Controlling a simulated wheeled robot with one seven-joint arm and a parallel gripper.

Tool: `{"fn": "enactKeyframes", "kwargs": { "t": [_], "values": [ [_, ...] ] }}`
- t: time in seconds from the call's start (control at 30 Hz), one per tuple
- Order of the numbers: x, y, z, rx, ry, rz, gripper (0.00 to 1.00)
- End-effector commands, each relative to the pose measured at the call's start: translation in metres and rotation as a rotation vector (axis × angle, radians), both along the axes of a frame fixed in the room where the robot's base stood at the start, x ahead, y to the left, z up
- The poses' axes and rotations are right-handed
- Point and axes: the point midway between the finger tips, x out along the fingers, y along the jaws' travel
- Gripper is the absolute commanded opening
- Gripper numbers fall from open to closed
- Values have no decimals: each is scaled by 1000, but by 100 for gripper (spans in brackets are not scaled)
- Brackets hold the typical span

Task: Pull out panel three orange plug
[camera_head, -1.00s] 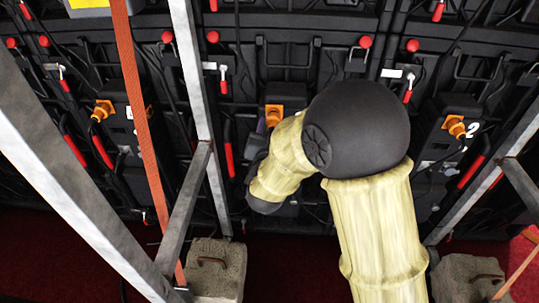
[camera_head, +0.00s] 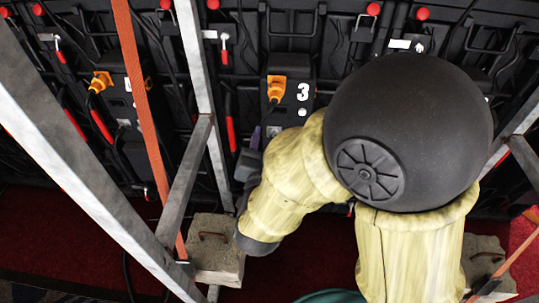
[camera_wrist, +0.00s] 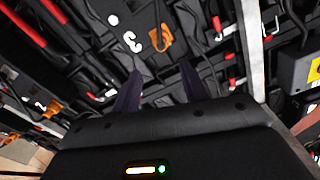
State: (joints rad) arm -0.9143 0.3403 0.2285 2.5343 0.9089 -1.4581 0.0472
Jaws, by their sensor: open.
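The orange plug (camera_head: 276,88) sits in the black box marked 3 (camera_head: 303,92), in the middle of the head view, with a dark cable below it. In the wrist view the same orange plug (camera_wrist: 159,38) is beyond the fingertips, beside the white 3. My gripper (camera_wrist: 160,78) is open, its two dark purple fingers apart with nothing between them. In the head view only a bit of purple finger shows just below the box; my forearm hides the rest. The plug is apart from the fingers.
Another orange plug (camera_head: 101,82) is on the left panel; the right panel is mostly hidden by my arm. Metal struts (camera_head: 197,70) and an orange strap (camera_head: 140,90) cross in front of the wall. A concrete block (camera_head: 217,250) stands on the red floor.

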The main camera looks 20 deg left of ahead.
Motion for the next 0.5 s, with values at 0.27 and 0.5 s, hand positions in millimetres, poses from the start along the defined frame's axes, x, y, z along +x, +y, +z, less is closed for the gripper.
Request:
{"fn": "enactKeyframes", "kwargs": {
  "t": [0.27, 0.5],
  "values": [
    [-9, -1, -4, 6, -2, 0, 43],
    [-17, -4, -4, 5, 0, 5, 43]
  ]
}}
